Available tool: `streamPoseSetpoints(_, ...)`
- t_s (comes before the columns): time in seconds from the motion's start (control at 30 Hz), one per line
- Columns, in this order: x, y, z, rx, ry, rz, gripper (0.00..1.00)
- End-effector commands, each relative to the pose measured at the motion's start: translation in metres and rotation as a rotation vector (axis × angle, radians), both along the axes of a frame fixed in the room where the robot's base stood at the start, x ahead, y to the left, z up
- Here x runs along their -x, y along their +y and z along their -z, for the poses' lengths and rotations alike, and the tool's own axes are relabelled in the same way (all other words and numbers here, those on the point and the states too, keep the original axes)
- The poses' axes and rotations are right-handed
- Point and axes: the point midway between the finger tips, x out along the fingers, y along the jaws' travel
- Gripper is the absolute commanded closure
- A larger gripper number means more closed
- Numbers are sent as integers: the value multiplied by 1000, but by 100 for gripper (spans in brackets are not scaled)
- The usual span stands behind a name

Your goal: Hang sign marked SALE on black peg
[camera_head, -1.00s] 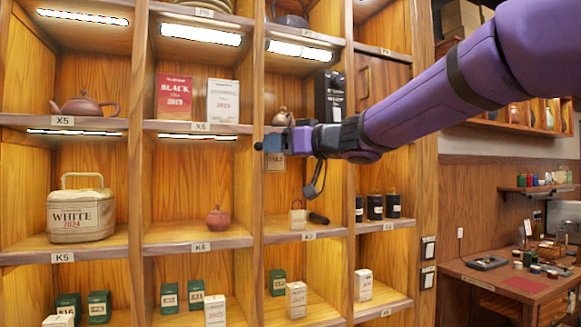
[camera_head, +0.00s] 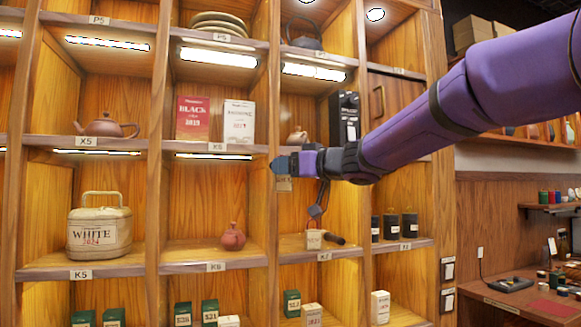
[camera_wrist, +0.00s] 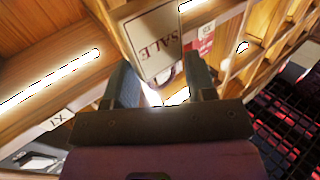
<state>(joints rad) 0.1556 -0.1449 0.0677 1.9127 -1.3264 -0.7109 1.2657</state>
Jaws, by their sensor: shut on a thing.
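My gripper (camera_head: 282,165) is in front of the middle shelves, near the divider left of the K7 compartment. In the wrist view its two fingers (camera_wrist: 160,85) stand either side of the lower end of a pale sign (camera_wrist: 152,45) marked SALE. My gripper is shut on this sign. In the head view a small part of the sign (camera_head: 284,184) shows just below my gripper. I cannot make out a black peg for certain in either view.
A small pale bag (camera_head: 314,239) and a dark rod-like thing (camera_head: 334,238) are on the K7 shelf below. Black canisters (camera_head: 391,227) stand to the right.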

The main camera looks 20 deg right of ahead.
Motion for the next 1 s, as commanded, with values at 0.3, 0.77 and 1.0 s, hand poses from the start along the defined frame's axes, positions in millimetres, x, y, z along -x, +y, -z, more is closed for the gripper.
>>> streamPoseSetpoints(0.3, -17, 0, 1, 0, 0, 0, 72)
streamPoseSetpoints(0.77, -40, 0, 3, 0, 0, -1, 73)
streamPoseSetpoints(1.0, -50, 0, 7, -1, 1, -1, 73)
